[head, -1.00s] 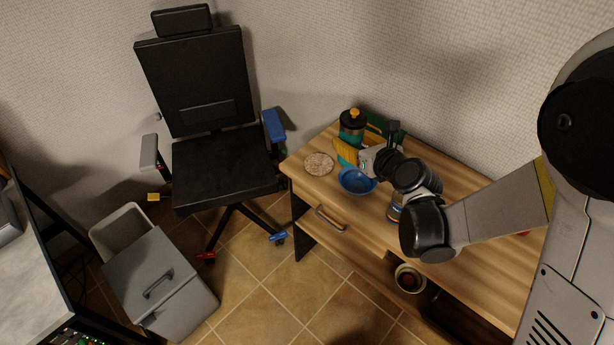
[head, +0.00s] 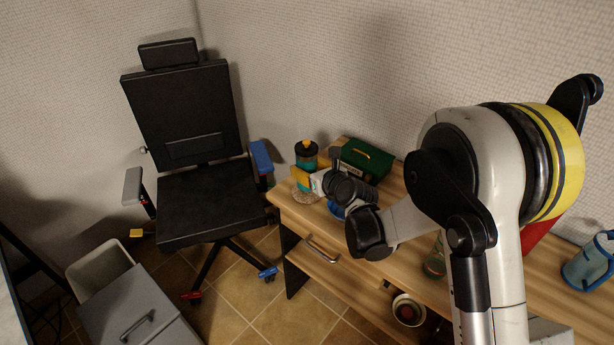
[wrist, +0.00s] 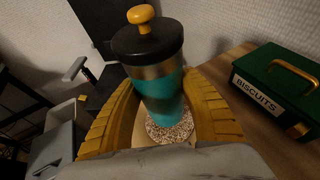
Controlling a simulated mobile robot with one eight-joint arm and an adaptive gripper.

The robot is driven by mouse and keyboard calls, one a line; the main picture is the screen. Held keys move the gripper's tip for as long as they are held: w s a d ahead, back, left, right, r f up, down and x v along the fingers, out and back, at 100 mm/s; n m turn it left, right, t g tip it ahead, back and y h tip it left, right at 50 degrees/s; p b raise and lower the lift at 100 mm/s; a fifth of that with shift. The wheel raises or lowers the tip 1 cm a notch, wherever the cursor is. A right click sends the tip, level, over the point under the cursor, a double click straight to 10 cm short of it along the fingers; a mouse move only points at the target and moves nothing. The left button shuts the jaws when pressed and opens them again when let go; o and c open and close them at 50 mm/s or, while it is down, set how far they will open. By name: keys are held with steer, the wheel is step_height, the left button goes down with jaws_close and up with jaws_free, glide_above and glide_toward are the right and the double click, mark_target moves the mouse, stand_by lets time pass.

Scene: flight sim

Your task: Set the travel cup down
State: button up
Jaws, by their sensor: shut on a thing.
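The travel cup (head: 306,158) is teal with a metal band, a black lid and a yellow knob. It also shows large in the wrist view (wrist: 162,95). My gripper (head: 306,180) is shut on it, with a yellow finger on each side in the wrist view (wrist: 165,100). The cup is over the round speckled coaster (wrist: 171,127), at the left end of the wooden desk (head: 285,200). I cannot tell whether its base touches the coaster.
A green biscuits box (head: 366,160) stands to the right of the cup. A blue bowl (head: 336,209) is partly hidden by my arm. A black office chair (head: 205,205) stands left of the desk. A blue jug (head: 588,266) is at the far right.

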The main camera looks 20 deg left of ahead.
steer(key=shift+f+b, duration=0.5)
steer(key=shift+f, duration=0.75)
steer(key=o, duration=1.4)
steer(key=shift+r, duration=0.1)
steer(key=shift+r, duration=0.1)
steer(key=shift+s+d+r+p, duration=0.1)
steer(key=shift+d+r+p, duration=0.1)
steer(key=shift+p, duration=0.2)
steer(key=p+v, duration=0.3)
steer(key=v, duration=0.8)
steer(key=shift+s+d+r, duration=0.1)
steer(key=shift+s+d, duration=0.05)
steer(key=shift+s, duration=0.1)
